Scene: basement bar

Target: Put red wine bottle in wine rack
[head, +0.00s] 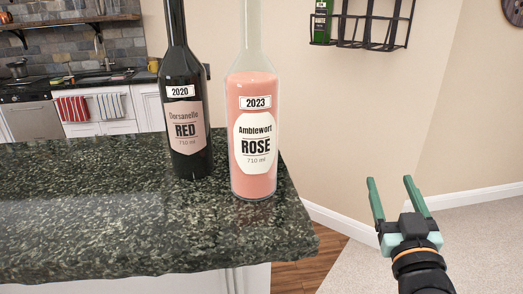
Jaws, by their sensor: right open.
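The red wine bottle (185,105) is dark, with a pink label reading "RED" and "2020". It stands upright on the dark granite counter (110,215); its top is cut off by the picture edge. The black wire wine rack (372,44) hangs on the beige wall at the upper right, its top out of view. A green bottle (322,20) sits at its left end. My right gripper (393,190) is open and empty, right of the counter and apart from the bottles. My left gripper is not in view.
A clear rosé bottle (254,130) stands just right of the red wine bottle, close to the counter's right edge. The counter's left and front are clear. Kitchen cabinets (100,108) and a sink stand at the back left. Open floor lies right of the counter.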

